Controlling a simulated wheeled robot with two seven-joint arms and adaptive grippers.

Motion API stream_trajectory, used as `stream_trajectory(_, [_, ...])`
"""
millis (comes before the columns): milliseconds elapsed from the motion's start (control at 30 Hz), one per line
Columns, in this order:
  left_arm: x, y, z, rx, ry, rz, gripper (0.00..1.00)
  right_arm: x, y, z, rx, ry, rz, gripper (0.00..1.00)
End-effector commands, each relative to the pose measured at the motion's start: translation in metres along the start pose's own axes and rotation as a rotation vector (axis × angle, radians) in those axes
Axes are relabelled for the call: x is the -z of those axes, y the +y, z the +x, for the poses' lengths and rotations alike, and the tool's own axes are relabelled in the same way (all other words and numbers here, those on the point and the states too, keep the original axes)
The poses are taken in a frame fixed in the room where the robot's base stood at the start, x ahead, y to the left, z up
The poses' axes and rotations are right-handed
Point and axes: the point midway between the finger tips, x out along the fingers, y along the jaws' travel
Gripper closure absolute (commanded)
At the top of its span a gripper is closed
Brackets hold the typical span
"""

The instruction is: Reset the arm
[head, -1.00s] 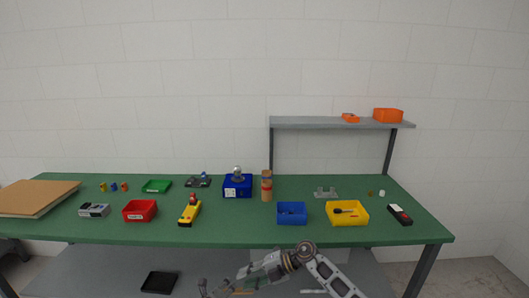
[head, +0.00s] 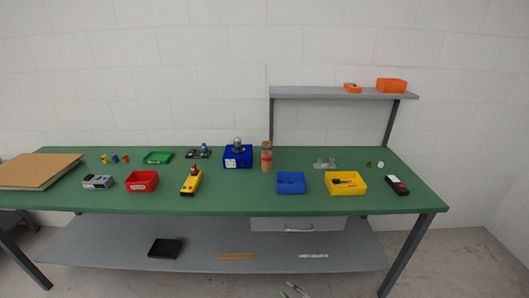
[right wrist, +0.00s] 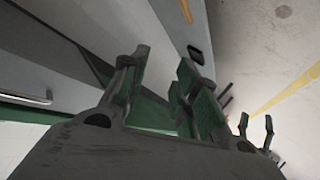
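My right gripper (head: 293,290) shows only as small grey tips at the bottom edge of the head view, in front of the table and below its top. In the right wrist view, my right gripper (right wrist: 163,62) has its two green-padded fingers apart with nothing between them. A smaller pair of dark fingers, which looks like my left gripper (right wrist: 256,122), stands apart and empty at the right of that view. My left gripper does not show in the head view.
The green table (head: 235,200) holds a blue box (head: 238,157), a blue bin (head: 291,183), a yellow bin (head: 346,183), a red bin (head: 142,181) and a striped cylinder (head: 267,157). A raised shelf (head: 330,93) stands at the back right. A lower shelf (head: 200,259) lies underneath.

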Motion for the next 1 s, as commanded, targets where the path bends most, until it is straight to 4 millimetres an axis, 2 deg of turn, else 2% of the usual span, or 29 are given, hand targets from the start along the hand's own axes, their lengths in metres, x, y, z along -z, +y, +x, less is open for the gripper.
stream_trajectory(33, [-0.008,0.017,0.003,-0.019,-0.011,-0.048,0.54,-0.022,-0.011,-0.009,-0.011,-0.051,0.041,0.7])
stream_trajectory(200, [-0.035,0.067,0.007,-0.072,-0.051,-0.2,0.54,-0.085,-0.043,-0.042,-0.042,-0.213,0.157,0.7])
stream_trajectory(500, [-0.074,0.154,0.003,-0.151,-0.128,-0.444,0.54,-0.181,-0.113,-0.114,-0.065,-0.492,0.341,0.7])
stream_trajectory(700, [-0.095,0.212,-0.006,-0.196,-0.185,-0.596,0.54,-0.231,-0.166,-0.171,-0.059,-0.671,0.455,0.7])
stream_trajectory(1000, [-0.121,0.299,-0.029,-0.256,-0.28,-0.812,0.54,-0.283,-0.252,-0.266,-0.029,-0.929,0.618,0.7])
